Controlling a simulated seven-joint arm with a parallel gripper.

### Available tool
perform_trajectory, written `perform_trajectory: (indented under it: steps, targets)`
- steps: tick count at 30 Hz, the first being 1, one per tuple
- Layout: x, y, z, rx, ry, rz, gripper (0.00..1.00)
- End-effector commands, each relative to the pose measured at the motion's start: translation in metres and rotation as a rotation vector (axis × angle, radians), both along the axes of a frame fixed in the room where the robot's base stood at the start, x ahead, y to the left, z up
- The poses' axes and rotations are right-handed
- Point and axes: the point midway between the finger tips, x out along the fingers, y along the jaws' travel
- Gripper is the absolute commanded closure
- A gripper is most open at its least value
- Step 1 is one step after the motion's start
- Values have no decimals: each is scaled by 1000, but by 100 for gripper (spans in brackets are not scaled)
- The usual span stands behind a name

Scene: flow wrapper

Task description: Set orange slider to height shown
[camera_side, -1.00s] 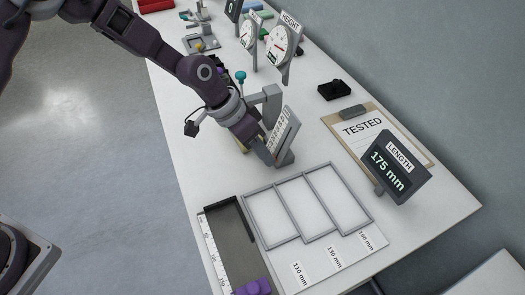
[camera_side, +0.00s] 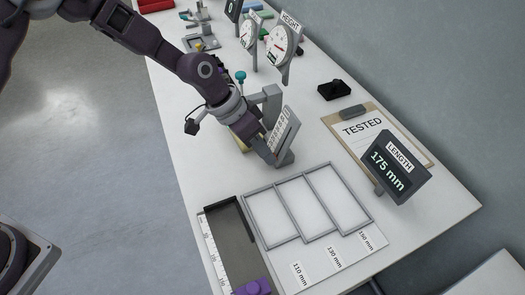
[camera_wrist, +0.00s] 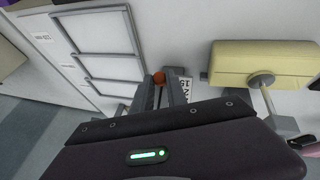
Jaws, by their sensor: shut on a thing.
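The orange slider's round knob (camera_wrist: 159,77) shows in the wrist view between the tips of my gripper (camera_wrist: 160,86). My fingers are shut on it. In the side view my gripper (camera_side: 268,153) reaches down beside the tilted white scale plate (camera_side: 283,130), and the knob is hidden there. Part of the scale plate with its numbers (camera_wrist: 185,88) shows right of my fingers in the wrist view. The HEIGHT dial (camera_side: 279,47) stands on a post farther back; its reading is too small to tell.
A LENGTH display (camera_side: 395,172) reads 175 mm beside a TESTED clipboard (camera_side: 408,143). A framed three-bay tray (camera_side: 262,187) and a dark ruler channel (camera_side: 232,238) lie in front. A pale yellow block (camera_wrist: 235,62) is near my gripper. A black object (camera_side: 334,91) sits behind.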

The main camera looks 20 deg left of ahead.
Motion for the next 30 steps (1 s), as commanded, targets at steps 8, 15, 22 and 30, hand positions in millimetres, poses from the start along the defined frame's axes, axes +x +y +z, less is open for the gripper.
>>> perform_trajectory:
  steps: [8,15,22,30]
  targets:
    - [15,-13,53,0,-6,2,100]
    - [17,-17,67,0,-2,1,100]
    - [17,-17,66,0,-1,1,76]
    - [17,-17,66,-1,-1,0,59]
